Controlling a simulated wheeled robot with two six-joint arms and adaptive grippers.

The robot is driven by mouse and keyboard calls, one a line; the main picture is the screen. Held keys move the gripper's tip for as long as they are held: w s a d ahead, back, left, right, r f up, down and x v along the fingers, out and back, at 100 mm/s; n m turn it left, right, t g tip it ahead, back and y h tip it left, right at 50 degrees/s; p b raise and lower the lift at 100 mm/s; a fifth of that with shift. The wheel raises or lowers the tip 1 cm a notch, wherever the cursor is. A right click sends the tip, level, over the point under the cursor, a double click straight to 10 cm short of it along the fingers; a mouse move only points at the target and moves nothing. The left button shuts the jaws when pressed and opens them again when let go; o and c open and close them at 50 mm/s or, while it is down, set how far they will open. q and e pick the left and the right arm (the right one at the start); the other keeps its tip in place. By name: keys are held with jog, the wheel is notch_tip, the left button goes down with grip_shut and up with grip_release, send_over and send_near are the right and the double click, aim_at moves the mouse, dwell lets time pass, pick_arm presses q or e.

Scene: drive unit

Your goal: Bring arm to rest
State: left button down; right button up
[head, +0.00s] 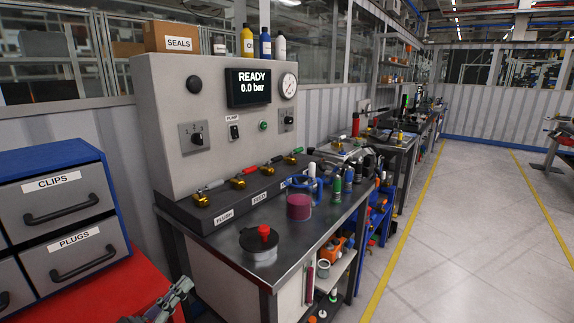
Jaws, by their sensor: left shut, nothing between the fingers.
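My left gripper (180,287) shows at the bottom edge, left of the middle. Its fingers are closed and hold nothing. It is beside the red top (97,290) of the drawer unit and in front of the steel bench, apart from the things standing on the bench. The rest of that arm is mostly cut off by the bottom edge. My right gripper is not in view.
A test panel (165,95) reads READY, 0.0 bar. On its steel bench (215,240) stand a black-lidded pot (259,252) and a dark pink container (299,206). Drawers labelled CLIPS (58,199) stand left. The floor (465,240) at right is clear.

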pick_arm(q)
notch_tip(320, 180, down, 18)
jog(key=s+n+g+y, duration=0.1)
jog(key=s+g+y, duration=0.2)
jog(key=g+y, duration=0.5)
jog(key=s+a+f+n+g+y, duration=0.15)
jog(key=s+f+g+y, duration=0.4)
jog(key=s, duration=0.85)
notch_tip(320, 180, down, 19)
jog(key=a+g+h+p, duration=0.1)
jog(key=a+g+p, duration=0.1)
jog(key=p, duration=0.2)
jog(key=s+a+f+p, duration=0.1)
jog(key=s+f+p, duration=0.1)
jog(key=s+f, duration=0.6)
jog(key=s+a+f+g+p, duration=0.1)
jog(key=s+f+p, duration=0.2)
jog(key=s+f, duration=0.4)
jog(key=s, duration=0.5)
jog(key=shift+s+f+n, duration=0.15)
jog(key=shift+f+n, duration=0.2)
jog(key=shift+f, duration=0.05)
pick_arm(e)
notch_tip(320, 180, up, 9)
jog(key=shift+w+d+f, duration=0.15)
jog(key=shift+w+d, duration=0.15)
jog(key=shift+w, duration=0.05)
pick_arm(q)
jog(key=shift+g, duration=0.25)
